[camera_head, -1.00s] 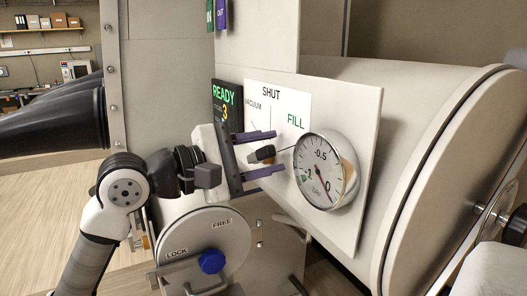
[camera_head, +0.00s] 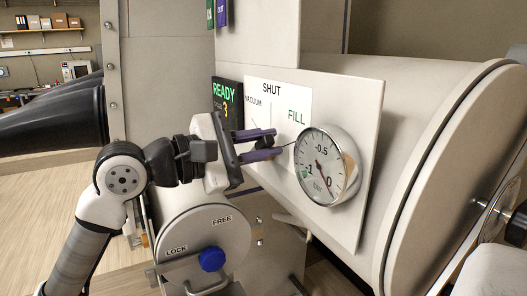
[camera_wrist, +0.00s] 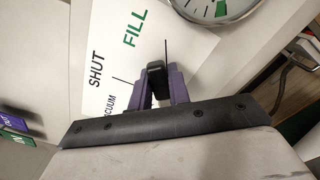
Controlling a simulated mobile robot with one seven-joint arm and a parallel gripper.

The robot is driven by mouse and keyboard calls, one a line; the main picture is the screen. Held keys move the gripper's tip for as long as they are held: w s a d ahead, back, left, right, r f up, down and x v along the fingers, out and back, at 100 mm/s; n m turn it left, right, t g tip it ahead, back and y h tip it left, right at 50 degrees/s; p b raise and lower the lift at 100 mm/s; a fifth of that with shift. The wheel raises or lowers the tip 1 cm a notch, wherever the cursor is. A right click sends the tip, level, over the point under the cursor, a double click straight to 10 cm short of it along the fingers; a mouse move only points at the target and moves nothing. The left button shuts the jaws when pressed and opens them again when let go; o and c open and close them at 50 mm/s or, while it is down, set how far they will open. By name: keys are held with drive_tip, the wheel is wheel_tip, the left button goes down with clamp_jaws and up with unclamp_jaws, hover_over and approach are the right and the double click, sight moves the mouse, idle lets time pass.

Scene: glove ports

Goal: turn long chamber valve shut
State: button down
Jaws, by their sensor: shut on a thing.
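The valve's black handle (camera_wrist: 156,82) stands out from a white label marked VACUUM, SHUT and FILL (camera_head: 297,100). In the wrist view the handle sits between the purple fingers of my gripper (camera_wrist: 160,86). In the head view my gripper (camera_head: 275,144) is shut on the handle, which the fingers mostly hide.
A round pressure gauge (camera_head: 322,166) stands out just right of the handle and close to my fingers. Below is a round plate marked LOCK and FREE (camera_head: 205,235) with a blue knob (camera_head: 212,259). A dark READY display (camera_head: 225,98) is behind my gripper.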

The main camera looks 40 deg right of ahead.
drive_tip(key=n, duration=0.2)
drive_tip(key=w+r+n+b, duration=0.1)
drive_tip(key=w+n, duration=0.1)
drive_tip(key=n, duration=0.1)
drive_tip(key=shift+d+r+n+b, duration=0.2)
drive_tip(key=shift+r+n+b, duration=0.1)
drive_tip(key=shift+r+b, duration=0.05)
drive_tip(key=shift+w+d+r+n+b, duration=0.2)
drive_tip(key=shift+w+n, duration=0.4)
drive_tip(key=shift+n, duration=0.55)
drive_tip(key=shift+w+d+r+n+b, duration=0.15)
drive_tip(key=shift+w+n, duration=0.4)
drive_tip(key=shift+n, duration=0.6)
drive_tip(key=c, duration=1.3)
unclamp_jaws()
drive_tip(key=b+v, duration=0.3)
drive_tip(key=v, duration=1.1)
drive_tip(key=shift+f, duration=0.1)
